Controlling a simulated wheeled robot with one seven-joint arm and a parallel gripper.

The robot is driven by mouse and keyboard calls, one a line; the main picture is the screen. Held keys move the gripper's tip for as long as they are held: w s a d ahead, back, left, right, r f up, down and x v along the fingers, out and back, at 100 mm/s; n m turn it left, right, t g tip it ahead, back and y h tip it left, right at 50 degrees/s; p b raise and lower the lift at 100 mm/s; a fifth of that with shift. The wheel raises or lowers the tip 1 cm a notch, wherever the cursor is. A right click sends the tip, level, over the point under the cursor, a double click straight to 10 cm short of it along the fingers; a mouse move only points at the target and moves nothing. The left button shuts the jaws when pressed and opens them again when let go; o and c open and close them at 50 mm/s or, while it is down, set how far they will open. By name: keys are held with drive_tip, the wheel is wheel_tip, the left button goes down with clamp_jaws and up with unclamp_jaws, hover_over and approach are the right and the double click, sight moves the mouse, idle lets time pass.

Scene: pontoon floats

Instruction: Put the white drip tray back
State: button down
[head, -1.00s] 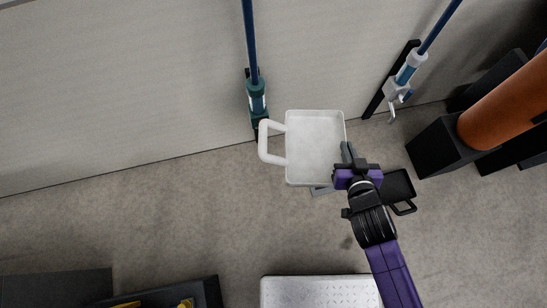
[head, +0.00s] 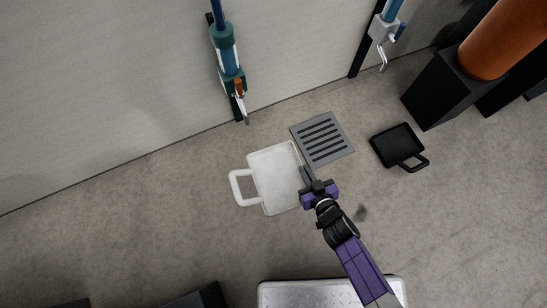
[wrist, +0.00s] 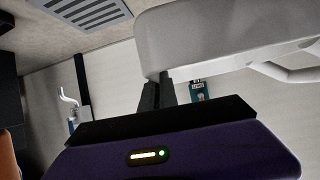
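The white drip tray (head: 273,178) is a shallow square pan with a loop handle on its left side. My gripper (head: 309,182) is shut on the tray's right-hand edge, opposite the handle. The tray seems to be held above the floor, just left of the grey slotted grate (head: 322,138); its exact height is hard to judge. In the wrist view the white tray (wrist: 225,35) fills the upper right, with the fingertips (wrist: 156,95) at its rim. Part of that rim is hidden by the fingers.
A teal device with a tap (head: 228,70) is on the wall behind. A grey device with a spout (head: 381,35) is to its right. A black tray (head: 397,145) lies right of the grate. A silver tread plate (head: 320,294) is in front.

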sight(297, 184)
drive_tip(key=shift+n+y, duration=0.4)
drive_tip(key=shift+y, duration=0.1)
drive_tip(key=f+b, duration=0.1)
drive_tip(key=f, duration=0.1)
drive_tip(key=s+a+f+b, duration=0.1)
drive_tip(key=f, duration=0.2)
drive_tip(key=a+f+b, duration=0.1)
drive_tip(key=f, duration=0.2)
drive_tip(key=shift+s+a+f, duration=0.1)
drive_tip(key=shift+s+f, duration=0.05)
drive_tip(key=shift+s, duration=0.2)
wheel_tip(297, 184, down, 20)
drive_tip(key=b, duration=1.5)
drive_tip(key=shift+f, duration=0.1)
drive_tip(key=c, duration=1.6)
unclamp_jaws()
drive_tip(key=shift+c, duration=0.2)
drive_tip(key=shift+s, duration=0.1)
drive_tip(key=p+v, duration=0.6)
drive_tip(key=v, duration=0.6)
drive_tip(key=shift+r+p, duration=0.25)
drive_tip(key=shift+p, duration=0.1)
